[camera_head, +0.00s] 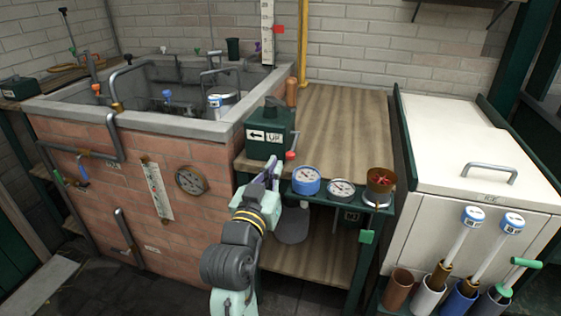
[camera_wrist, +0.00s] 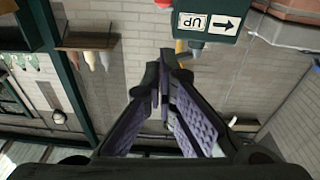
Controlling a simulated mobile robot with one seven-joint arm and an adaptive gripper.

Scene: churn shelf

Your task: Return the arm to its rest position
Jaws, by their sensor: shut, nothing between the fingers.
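My gripper (camera_head: 272,171) is in the middle of the head view, at the end of my raised arm. It is in front of the wooden bench, just below the green box (camera_head: 270,133) marked with an arrow and "UP". In the wrist view my gripper (camera_wrist: 165,70) shows its purple-padded fingers with the tips together and nothing between them. The green box appears upside down at the top of that view (camera_wrist: 208,22), beyond the fingertips. I cannot tell the exact gap between the fingers and the box.
The brick vat (camera_head: 120,170) stands at left. Gauges (camera_head: 306,180) line the front edge of the wooden bench (camera_head: 345,120). A white ice chest (camera_head: 460,140) stands at right, with tools in tubes (camera_head: 430,296) before it. Floor is open at lower left.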

